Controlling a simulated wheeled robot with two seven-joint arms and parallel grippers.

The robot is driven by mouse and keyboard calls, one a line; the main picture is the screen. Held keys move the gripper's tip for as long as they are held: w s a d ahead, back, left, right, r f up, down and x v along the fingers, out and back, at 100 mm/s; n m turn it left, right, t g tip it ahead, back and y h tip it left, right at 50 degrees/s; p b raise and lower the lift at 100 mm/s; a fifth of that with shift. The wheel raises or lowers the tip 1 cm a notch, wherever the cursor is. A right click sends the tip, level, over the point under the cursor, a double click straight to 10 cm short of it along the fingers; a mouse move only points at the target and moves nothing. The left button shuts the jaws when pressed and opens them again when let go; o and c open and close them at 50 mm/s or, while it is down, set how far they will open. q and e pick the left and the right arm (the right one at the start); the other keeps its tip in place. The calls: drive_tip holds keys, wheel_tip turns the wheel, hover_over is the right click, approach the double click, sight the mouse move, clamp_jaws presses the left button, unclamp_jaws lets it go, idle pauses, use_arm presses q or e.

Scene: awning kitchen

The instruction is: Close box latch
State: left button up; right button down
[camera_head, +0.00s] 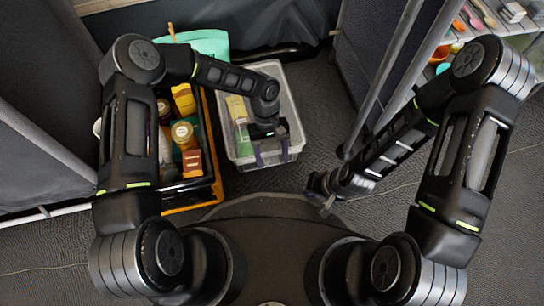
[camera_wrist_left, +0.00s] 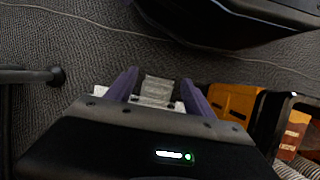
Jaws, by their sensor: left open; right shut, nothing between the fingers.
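The clear plastic box (camera_head: 293,106) with a pale rim stands on the floor in the middle of the head view and holds a few items. My left gripper (camera_head: 271,157) is over the box's near end, with its purple fingers apart. In the left wrist view, a grey translucent piece that looks like the box latch (camera_wrist_left: 157,90) shows between the open fingers of my left gripper (camera_wrist_left: 159,92). Whether the fingers touch it cannot be told. My right gripper (camera_head: 325,192) is shut and empty, low and to the right of the box.
A black and orange crate (camera_head: 208,200) with bottles and packets stands close to the box's left; its orange part shows in the left wrist view (camera_wrist_left: 235,100). A grey panel (camera_head: 375,60) and a shelf (camera_head: 520,30) are at the right. Carpet right of the box is clear.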

use_arm(q)
drive_tip(key=shift+c, duration=0.2)
drive_tip(key=c, duration=1.2)
